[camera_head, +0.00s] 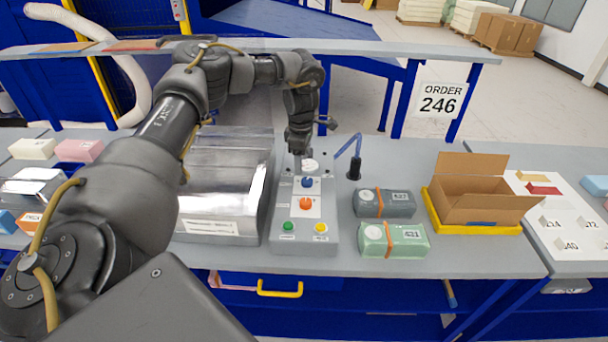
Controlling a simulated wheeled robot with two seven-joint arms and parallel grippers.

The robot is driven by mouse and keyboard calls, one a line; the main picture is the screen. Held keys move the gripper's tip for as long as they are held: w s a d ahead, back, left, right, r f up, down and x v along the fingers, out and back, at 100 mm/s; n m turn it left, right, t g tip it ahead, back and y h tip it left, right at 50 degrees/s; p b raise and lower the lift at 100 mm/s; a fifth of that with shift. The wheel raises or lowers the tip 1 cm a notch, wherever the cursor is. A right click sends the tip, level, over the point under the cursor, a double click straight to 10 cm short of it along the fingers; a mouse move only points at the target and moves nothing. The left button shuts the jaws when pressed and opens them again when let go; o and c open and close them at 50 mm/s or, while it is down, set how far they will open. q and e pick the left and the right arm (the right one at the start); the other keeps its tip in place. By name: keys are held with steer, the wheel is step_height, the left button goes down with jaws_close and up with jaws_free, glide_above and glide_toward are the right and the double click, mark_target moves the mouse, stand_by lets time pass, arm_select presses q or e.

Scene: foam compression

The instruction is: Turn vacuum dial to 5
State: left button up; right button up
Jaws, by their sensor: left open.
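The grey control panel (309,236) stands on the bench in the middle. It carries a blue knob, an orange knob, and green and yellow buttons. A round white dial face (310,165) shows at its far end, and I cannot read its numbers. My left gripper (301,154) points down over that far end, right at the dial. The wrist covers part of the dial, and I cannot tell whether the fingers touch it. The fingertips are small and mostly hidden. My right gripper is not in view.
A metal chamber (222,175) stands left of the panel. A black nozzle (354,170) with a blue hose is to the right. Grey (385,203) and green (394,239) strapped bundles lie near an open cardboard box (480,208) in a yellow tray.

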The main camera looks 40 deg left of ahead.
arm_select(q)
steer(key=p, duration=0.1)
glide_above(306, 180)
steer(key=f, duration=0.4)
steer(key=shift+s+f, duration=0.1)
steer(key=shift+s, duration=0.1)
steer(key=shift+w+f, duration=0.3)
steer(key=shift+f, duration=0.25)
steer(key=shift+w+f, duration=0.25)
steer(key=shift+f, duration=0.25)
steer(key=shift+a+f+p, duration=0.1)
steer(key=shift+f+p, duration=0.4)
steer(key=shift+f, duration=0.45)
steer(key=shift+s, duration=0.3)
steer(key=shift+s+f, duration=0.1)
steer(key=shift+s, duration=0.05)
steer(key=shift+f, duration=0.1)
steer(key=shift+w, duration=0.3)
steer(key=shift+c, duration=0.4)
steer(key=shift+s, duration=0.1)
steer(key=c, duration=0.7)
steer(key=shift+c, duration=1.1)
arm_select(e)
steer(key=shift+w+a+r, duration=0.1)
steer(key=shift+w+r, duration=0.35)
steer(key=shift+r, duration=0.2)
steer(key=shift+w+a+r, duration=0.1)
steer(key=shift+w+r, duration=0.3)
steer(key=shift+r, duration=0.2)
